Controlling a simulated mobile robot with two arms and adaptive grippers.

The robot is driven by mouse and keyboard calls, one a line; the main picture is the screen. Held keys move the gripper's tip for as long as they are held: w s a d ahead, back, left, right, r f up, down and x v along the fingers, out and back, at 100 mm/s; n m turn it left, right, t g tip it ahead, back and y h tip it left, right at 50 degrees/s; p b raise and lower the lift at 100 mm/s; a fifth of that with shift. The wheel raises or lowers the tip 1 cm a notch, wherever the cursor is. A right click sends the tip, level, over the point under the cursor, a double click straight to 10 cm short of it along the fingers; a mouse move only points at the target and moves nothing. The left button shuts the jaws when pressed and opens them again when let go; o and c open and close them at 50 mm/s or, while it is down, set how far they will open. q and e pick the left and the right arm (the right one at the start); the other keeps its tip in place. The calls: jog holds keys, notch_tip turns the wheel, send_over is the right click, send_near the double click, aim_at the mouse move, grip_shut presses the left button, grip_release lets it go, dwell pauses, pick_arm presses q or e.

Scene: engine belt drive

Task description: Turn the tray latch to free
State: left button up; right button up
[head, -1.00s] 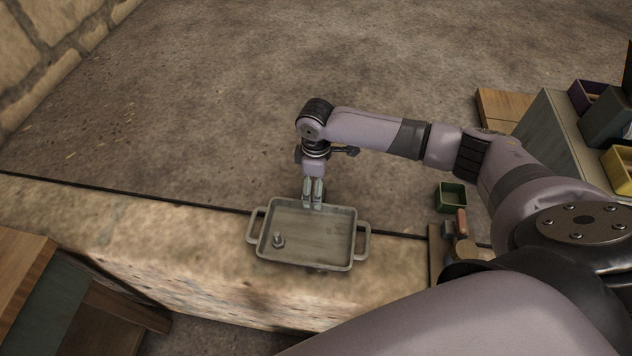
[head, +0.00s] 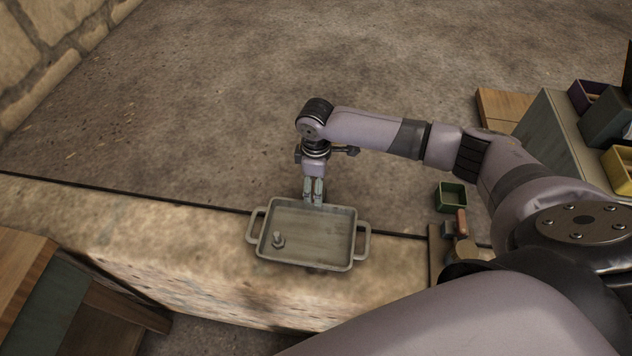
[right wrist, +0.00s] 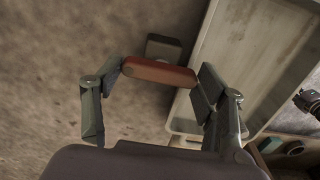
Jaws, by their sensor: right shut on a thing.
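The grey tray (head: 342,264) with two side handles sits on the stone ledge, with a small metal bolt-like piece (head: 278,240) inside it. My right gripper (head: 313,198) points down at the tray's far edge. In the right wrist view my right gripper (right wrist: 160,78) has its fingers on either end of the red bar of the tray latch (right wrist: 158,72), shut on it. The latch's dark grey block (right wrist: 164,47) shows beside the bar, next to the tray wall (right wrist: 203,75). In the head view the gripper hides the latch. My left gripper is not in view.
A green box (head: 451,196) and a tool with a reddish handle (head: 462,222) lie right of the tray. A bench with purple (head: 587,94) and yellow (head: 618,170) bins stands at the far right. A wooden table (head: 25,262) is at the left. The ledge left of the tray is clear.

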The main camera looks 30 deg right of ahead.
jog(key=shift+r+p, duration=0.1)
jog(key=shift+p, duration=0.25)
jog(key=m+p, duration=0.9)
jog(key=p, duration=0.2)
jog(key=shift+s+a+r, duration=0.1)
jog(key=m+p, duration=0.3)
jog(key=m, duration=0.1)
jog(key=shift+m+p, duration=0.35)
jog(key=shift+m, duration=0.05)
jog(key=shift+f+m+p, duration=0.2)
jog(key=shift+m+p, duration=1)
jog(key=shift+m, duration=0.9)
jog(key=o, duration=1.2)
jog(key=shift+c, duration=0.2)
